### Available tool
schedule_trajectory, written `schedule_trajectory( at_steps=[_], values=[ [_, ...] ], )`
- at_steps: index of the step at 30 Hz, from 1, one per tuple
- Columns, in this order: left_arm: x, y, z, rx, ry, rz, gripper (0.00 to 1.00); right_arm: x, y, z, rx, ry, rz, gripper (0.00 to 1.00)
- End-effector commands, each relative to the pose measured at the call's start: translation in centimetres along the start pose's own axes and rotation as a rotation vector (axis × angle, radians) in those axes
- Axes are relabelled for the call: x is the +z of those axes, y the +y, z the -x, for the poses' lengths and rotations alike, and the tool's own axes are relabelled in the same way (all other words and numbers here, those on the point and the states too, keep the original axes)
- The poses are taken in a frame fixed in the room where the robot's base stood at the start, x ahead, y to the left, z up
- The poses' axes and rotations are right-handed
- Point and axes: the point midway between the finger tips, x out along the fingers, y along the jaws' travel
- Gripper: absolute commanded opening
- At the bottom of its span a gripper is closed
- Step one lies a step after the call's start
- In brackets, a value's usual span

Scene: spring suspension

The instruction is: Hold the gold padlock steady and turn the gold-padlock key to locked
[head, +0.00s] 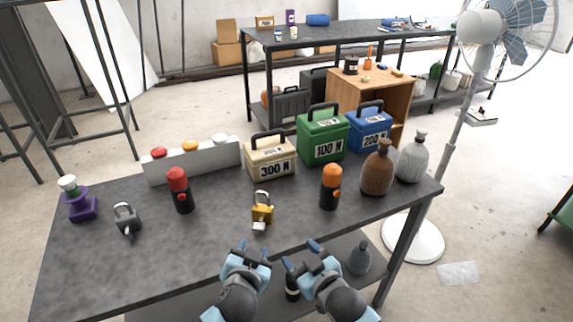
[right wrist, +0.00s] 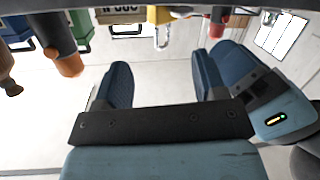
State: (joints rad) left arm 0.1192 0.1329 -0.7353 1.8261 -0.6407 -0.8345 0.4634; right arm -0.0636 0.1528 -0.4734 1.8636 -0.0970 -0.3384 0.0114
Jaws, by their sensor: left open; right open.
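The gold padlock (head: 262,211) stands on the dark table near its front edge, with its silver shackle upward. A pale piece (head: 258,226), seemingly its key, shows low on its front; how far it is turned is too small to tell. My left gripper (head: 255,248) is open and empty, just in front of and below the padlock in the picture. My right gripper (head: 301,254) is open and empty, further right, also by the front edge. In the right wrist view, the padlock (right wrist: 160,14) appears at the top, beyond my spread fingers (right wrist: 162,75).
An orange-capped cylinder (head: 331,187) stands to the right. Beige (head: 270,159), green (head: 322,138) and blue (head: 369,130) weights stand behind. Table around the gold padlock is clear.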

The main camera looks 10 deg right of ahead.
Motion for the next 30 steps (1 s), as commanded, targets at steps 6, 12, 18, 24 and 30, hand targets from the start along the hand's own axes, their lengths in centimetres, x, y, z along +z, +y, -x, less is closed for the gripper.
schedule_trajectory(
  at_steps=[6,12,18,24,30],
  values=[
    [0.0,0.0,0.0,0.000,0.000,0.000,0.43,-4.7,0.0,-6.5,-0.106,-0.029,0.083,0.65],
    [0.0,0.0,0.0,0.000,0.000,0.000,0.43,-8.7,0.4,-11.2,-0.201,-0.093,0.185,0.65],
    [0.0,0.0,0.0,0.000,0.000,0.000,0.43,-12.2,1.6,-14.7,-0.296,-0.200,0.302,0.65],
    [0.0,0.0,0.0,0.000,0.000,0.000,0.43,-13.7,3.8,-16.2,-0.461,-0.423,0.408,0.65],
    [0.0,0.0,0.0,0.000,0.000,0.000,0.43,-14.8,6.4,-14.6,-0.704,-0.674,0.475,0.65]
  ],
)
